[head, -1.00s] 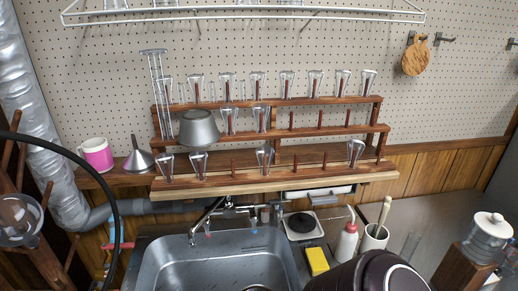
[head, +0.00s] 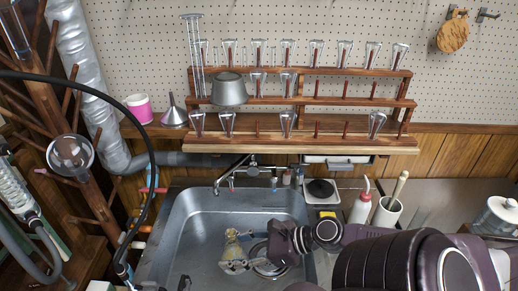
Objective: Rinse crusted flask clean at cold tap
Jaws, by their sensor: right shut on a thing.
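The crusted flask (head: 236,250) is a small glass vessel with yellowish and whitish patches. It is tilted, low over the sink (head: 190,245). My right gripper (head: 262,247) comes in from the right and is shut on the flask; its fingertips are partly hidden and small. The cold tap (head: 244,171) is a metal mixer at the sink's back edge, behind and above the flask. I see no water stream. A round drain part shows beneath the gripper, partly covered. My left gripper is not in view.
A wooden peg rack (head: 320,140) with several upturned glasses stands behind the sink. A squeeze bottle (head: 360,205) and a white cup (head: 386,215) stand right of it. A black hose (head: 140,120) arches at the left. The sink's left half is clear.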

